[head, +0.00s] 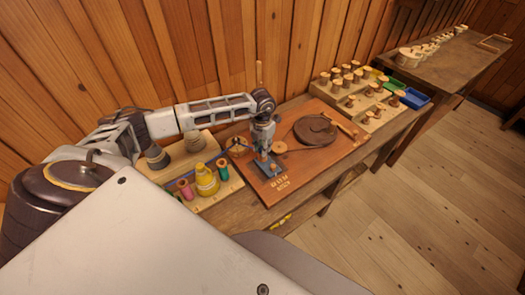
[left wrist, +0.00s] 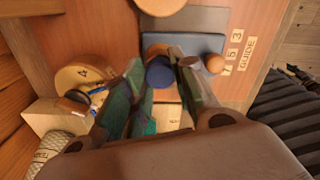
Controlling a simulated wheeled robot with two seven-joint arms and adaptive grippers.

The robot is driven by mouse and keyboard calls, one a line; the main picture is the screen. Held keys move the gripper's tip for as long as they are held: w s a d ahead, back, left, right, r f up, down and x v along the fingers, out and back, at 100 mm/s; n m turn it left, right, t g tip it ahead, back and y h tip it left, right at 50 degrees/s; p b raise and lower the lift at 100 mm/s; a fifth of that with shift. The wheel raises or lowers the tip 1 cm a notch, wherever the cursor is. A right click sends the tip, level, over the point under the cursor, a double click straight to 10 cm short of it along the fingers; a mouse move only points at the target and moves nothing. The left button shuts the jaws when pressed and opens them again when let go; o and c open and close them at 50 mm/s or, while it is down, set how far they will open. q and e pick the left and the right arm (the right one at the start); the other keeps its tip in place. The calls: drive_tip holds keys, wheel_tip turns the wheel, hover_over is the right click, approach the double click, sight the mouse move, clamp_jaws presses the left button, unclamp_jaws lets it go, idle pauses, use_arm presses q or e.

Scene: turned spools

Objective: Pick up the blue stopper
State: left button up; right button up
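The blue stopper (left wrist: 159,73), a small dark blue rounded piece, shows in the left wrist view between the fingertips of my left gripper (left wrist: 162,78). A narrow gap seems to show on each side of it, so the fingers look open around it. In the head view my left gripper (head: 263,151) points down over a blue-grey plate (head: 270,172) on the reddish-brown board (head: 310,170). The gripper mostly hides the stopper there. My right gripper is not in view.
A yellow spool (head: 207,180), a pink spool (head: 186,189) and a green spool (head: 223,170) stand on a wooden rack left of the board. A dark round disc (head: 315,130) lies on the board. Stepped racks of pegs and a blue tray (head: 414,98) stand behind right.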

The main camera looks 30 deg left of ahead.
use_arm(q)
drive_tip(key=shift+c, duration=0.2)
drive_tip(key=shift+r, duration=0.85)
wheel_tip(320, 180, up, 8)
drive_tip(key=b, duration=0.2)
drive_tip(key=shift+r, duration=0.2)
drive_tip(key=shift+w, duration=0.1)
